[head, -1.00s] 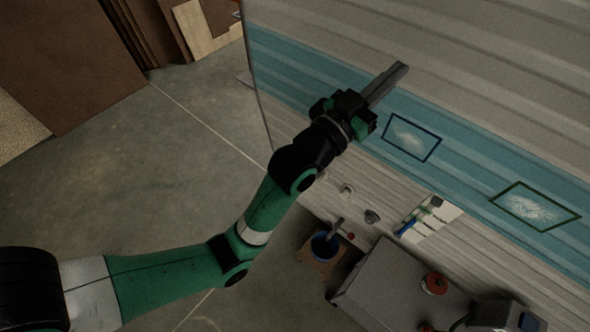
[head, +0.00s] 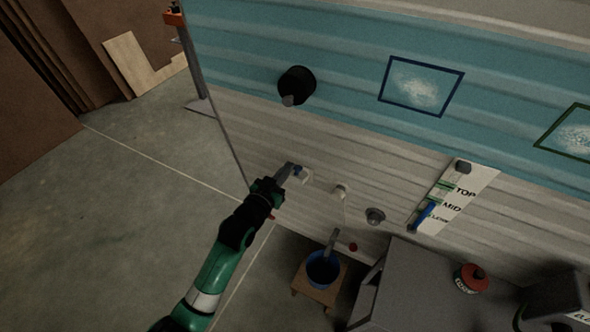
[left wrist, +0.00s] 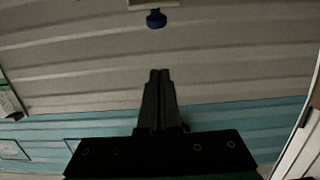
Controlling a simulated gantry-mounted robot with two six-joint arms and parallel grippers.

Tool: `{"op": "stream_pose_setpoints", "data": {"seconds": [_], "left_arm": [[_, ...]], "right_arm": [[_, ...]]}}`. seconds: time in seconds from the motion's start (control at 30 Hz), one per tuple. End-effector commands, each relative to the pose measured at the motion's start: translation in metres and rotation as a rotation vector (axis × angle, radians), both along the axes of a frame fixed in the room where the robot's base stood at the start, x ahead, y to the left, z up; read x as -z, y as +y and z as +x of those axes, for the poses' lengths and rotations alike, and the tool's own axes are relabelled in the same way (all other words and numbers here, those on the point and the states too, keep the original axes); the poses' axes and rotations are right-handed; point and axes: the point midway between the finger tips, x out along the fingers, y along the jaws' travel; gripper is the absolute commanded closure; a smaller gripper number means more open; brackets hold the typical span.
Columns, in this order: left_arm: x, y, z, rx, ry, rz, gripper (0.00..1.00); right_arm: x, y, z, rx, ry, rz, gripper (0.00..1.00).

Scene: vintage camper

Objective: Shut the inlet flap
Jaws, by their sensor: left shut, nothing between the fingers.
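My left gripper (head: 288,169) is shut and empty in front of the pale lower siding of the camper, close to a small white fitting (head: 306,176) with a bit of blue beside it. This fitting looks like the inlet; whether its flap stands open is too small to tell. In the left wrist view the shut fingers (left wrist: 158,73) point at bare siding. A white piece with a round blue part (left wrist: 156,19) shows beyond the tips at the top edge, apart from them. My right gripper is not in view.
A second white fitting (head: 341,191) and a round metal fitting (head: 375,216) sit to the right on the wall. A black round fitting (head: 297,84) is above. A blue bucket (head: 322,269) on a wooden stool and a grey box (head: 405,285) stand below.

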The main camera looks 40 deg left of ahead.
Motion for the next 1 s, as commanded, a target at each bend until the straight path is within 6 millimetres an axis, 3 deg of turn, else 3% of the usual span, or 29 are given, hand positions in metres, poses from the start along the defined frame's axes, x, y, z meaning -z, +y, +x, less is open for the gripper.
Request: {"op": "stream_pose_setpoints", "data": {"seconds": [0.33, 0.6, 1.0], "left_arm": [[0.015, 0.021, 0.073, 0.0, -0.002, 0.001, 1.0], [0.044, 0.016, 0.055, 0.0, 0.001, 0.0, 1.0], [0.046, 0.016, 0.053, 0.0, -0.001, 0.0, 1.0]], "right_arm": [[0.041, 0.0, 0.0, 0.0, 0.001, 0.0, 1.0], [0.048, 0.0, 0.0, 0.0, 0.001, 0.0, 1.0], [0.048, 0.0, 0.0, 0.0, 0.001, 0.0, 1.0]]}}
